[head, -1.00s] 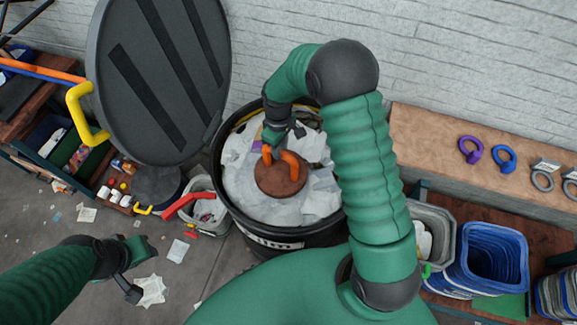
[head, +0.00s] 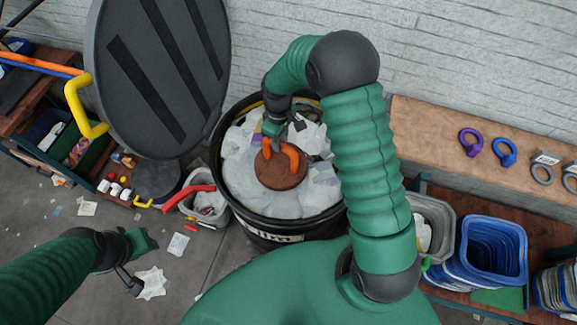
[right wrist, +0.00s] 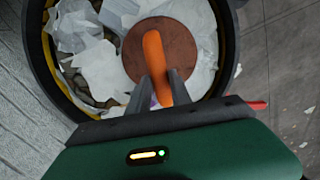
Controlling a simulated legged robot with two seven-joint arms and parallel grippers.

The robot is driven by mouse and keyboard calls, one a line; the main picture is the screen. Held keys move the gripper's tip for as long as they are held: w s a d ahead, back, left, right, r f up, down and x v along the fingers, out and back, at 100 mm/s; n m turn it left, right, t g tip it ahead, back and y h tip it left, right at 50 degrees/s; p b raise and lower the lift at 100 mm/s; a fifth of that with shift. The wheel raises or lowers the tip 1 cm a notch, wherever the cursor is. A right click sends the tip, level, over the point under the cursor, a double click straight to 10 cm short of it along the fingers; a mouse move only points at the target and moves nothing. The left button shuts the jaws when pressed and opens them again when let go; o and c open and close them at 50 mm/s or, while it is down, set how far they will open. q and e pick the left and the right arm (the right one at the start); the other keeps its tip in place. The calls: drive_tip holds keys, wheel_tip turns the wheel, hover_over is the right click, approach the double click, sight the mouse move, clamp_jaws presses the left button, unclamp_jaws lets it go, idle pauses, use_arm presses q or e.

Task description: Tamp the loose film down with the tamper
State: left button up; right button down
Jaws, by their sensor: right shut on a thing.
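The tamper has a round brown disc (head: 281,178) and an orange handle (head: 292,156). It is inside the black drum, over or on the loose whitish film (head: 240,170); I cannot tell how hard it bears down. My right gripper (head: 277,141) is shut on the handle. The right wrist view shows the fingers (right wrist: 161,88) at the orange handle (right wrist: 155,60), with the disc (right wrist: 180,45) below and film (right wrist: 105,70) around it. My left gripper (head: 146,243) hangs over the floor, away from the drum; its jaws are unclear.
The black drum (head: 275,238) has its grey lid (head: 160,70) raised at the left. A grey bin (head: 208,210) with a red handle stands left of it. Blue bins (head: 492,250) and a shelf with rings (head: 430,125) are at right. Paper scraps (head: 178,244) litter the floor.

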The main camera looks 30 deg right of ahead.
drive_tip(key=shift+w+f+b, duration=0.1)
drive_tip(key=shift+f+b, duration=0.65)
drive_tip(key=shift+f, duration=0.45)
drive_tip(key=shift+s+a+f+b, duration=0.1)
drive_tip(key=shift+s+f+b, duration=0.1)
drive_tip(key=shift+f+b, duration=0.4)
drive_tip(key=shift+s+f+b, duration=0.1)
drive_tip(key=shift+f+b, duration=1.55)
drive_tip(key=shift+f, duration=1.35)
drive_tip(key=shift+r+p, duration=1.25)
drive_tip(key=shift+r, duration=0.25)
drive_tip(key=shift+w+r+p, duration=0.2)
drive_tip(key=shift+r+p, duration=0.4)
drive_tip(key=shift+r, duration=0.35)
drive_tip(key=shift+w, duration=0.1)
